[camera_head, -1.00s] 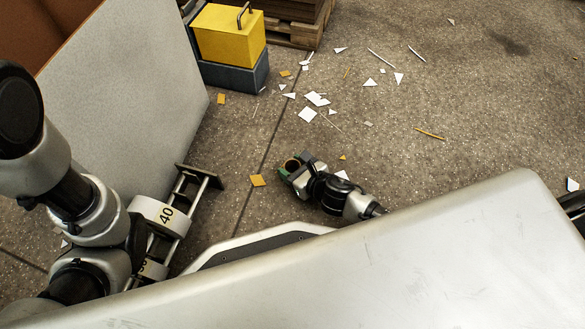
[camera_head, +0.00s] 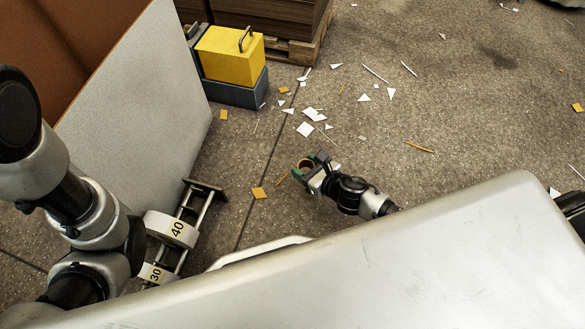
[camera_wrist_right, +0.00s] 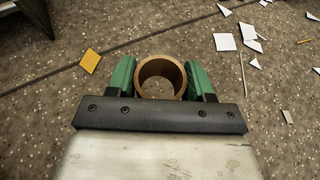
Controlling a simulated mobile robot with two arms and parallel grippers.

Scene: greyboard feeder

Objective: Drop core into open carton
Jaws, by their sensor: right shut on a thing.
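The core (camera_head: 306,163) is a short, hollow brown cardboard tube. My right gripper (camera_head: 309,171) is shut on it, one green-padded finger on each side, above the floor. In the right wrist view the core (camera_wrist_right: 161,78) sits between the green pads of the gripper (camera_wrist_right: 161,80), its open end facing the camera and floor showing through it. A large open-topped box, brown inside and with a pale grey outer wall (camera_head: 135,95), stands at the upper left; I cannot tell whether it is the open carton. My left arm comes in from the left, but I cannot make out its gripper.
A yellow box with a handle (camera_head: 231,55) stands on a dark blue-grey base (camera_head: 237,90). Behind it is a pallet (camera_head: 290,50) with stacked brown sheets. White and yellow scraps (camera_head: 305,129) litter the floor. The floor to the right is mostly open.

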